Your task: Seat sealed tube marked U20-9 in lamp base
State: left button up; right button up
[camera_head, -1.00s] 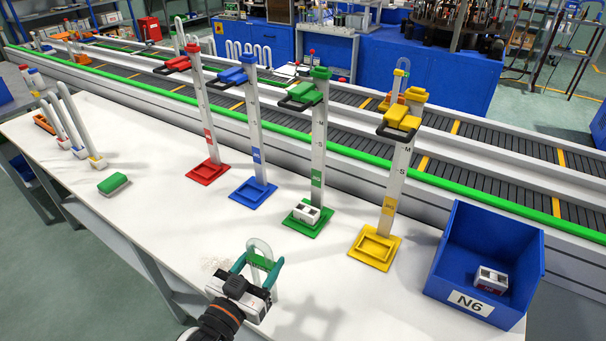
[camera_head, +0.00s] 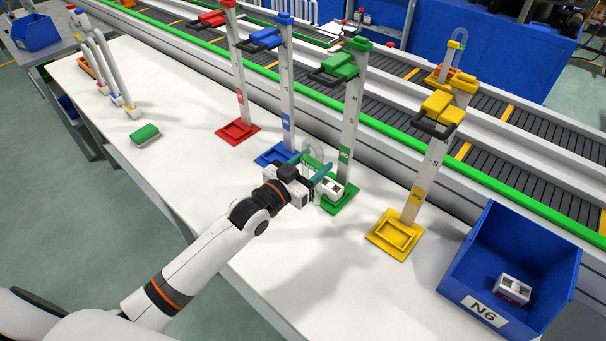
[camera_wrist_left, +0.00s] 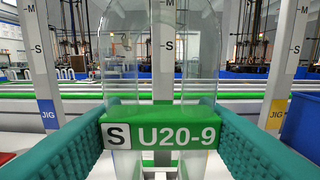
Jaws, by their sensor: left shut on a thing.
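My left gripper (camera_head: 316,167) is shut on the green block of a clear U-shaped tube (camera_head: 314,146), held upright in front of the green stand (camera_head: 349,130). In the left wrist view, the teal fingers grip both ends of the green block (camera_wrist_left: 162,135), which reads S U20-9. The clear tube (camera_wrist_left: 108,50) rises above it. The white lamp base (camera_head: 333,188) sits on the green stand's foot, partly behind the gripper. I cannot tell whether the tube touches it; the tube's lower ends are hidden. My right gripper is out of view.
Red (camera_head: 239,80), blue (camera_head: 287,90) and yellow (camera_head: 427,175) stands flank the green one. A blue bin (camera_head: 473,280) marked N6 holds another white block (camera_head: 513,288). A green block (camera_head: 145,134) and several white tubes are at the left. The front table is clear.

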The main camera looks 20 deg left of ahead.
pick_arm(q)
jog(key=shift+b+x, duration=2.1)
jog(key=shift+x, duration=2)
jog(key=shift+f, duration=0.35)
jog(key=shift+p, duration=0.55)
jog(key=shift+f+b, duration=0.6)
jog(key=shift+f, duration=0.4)
dwell(0.6)
jog(key=o, duration=1.1)
jog(key=shift+o, duration=0.2)
jog(key=shift+s, duration=0.1)
